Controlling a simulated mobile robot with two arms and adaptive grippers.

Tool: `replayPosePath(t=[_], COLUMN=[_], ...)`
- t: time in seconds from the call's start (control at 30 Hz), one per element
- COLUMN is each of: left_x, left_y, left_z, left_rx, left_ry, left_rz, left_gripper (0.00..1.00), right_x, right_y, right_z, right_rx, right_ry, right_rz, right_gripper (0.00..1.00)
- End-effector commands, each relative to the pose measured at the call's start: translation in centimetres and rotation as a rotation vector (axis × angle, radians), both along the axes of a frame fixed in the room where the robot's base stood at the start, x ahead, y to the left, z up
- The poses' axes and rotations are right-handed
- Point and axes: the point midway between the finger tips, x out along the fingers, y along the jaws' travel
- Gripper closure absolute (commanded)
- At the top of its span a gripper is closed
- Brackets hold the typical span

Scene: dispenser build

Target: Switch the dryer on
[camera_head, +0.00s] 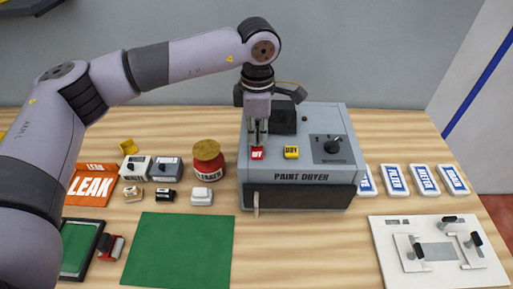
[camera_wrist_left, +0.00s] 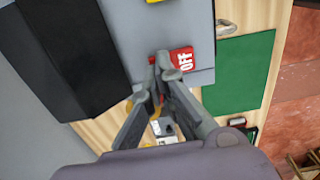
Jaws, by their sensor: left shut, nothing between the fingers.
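The grey paint dryer (camera_head: 300,178) stands at the back of the table. A red OFF button (camera_head: 257,154) and a yellow button (camera_head: 291,152), whose lettering seems to read DRY, sit on its sloped front, with a black knob (camera_head: 332,146) to their right. My left gripper (camera_head: 258,140) is shut and empty, pointing down at the OFF button. In the left wrist view its fingertips (camera_wrist_left: 168,72) are beside the red OFF button (camera_wrist_left: 182,59) and partly overlap it. I cannot tell whether they touch it. The yellow button (camera_wrist_left: 154,1) only shows at the top edge there. My right gripper is in no view.
A red jar (camera_head: 208,160) and several small switch boxes stand left of the dryer. A green mat (camera_head: 180,250) lies in front. White labelled cards (camera_head: 425,179) and a white fixture plate (camera_head: 436,252) are at right.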

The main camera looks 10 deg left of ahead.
Motion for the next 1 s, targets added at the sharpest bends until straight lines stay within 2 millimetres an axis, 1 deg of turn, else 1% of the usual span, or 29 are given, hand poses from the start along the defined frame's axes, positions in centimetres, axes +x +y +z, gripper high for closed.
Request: replayPosePath(t=[0.5,0.63,0.77,1.0], left_x=[0.0,0.0,0.0,0.0], left_y=[0.0,0.0,0.0,0.0], left_z=[-0.9,-0.7,0.0,1.9], left_rx=[0.0,0.0,0.0,-0.001], left_ry=[0.0,0.0,-0.001,-0.001], left_rz=[0.0,0.0,0.0,0.0], left_gripper=[1.0,1.0,1.0,1.0], right_x=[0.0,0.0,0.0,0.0], right_y=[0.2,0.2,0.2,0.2], right_z=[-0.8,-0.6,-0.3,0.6], right_rx=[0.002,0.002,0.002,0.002], right_ry=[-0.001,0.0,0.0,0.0], right_rz=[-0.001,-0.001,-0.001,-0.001], right_gripper=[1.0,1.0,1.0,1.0])
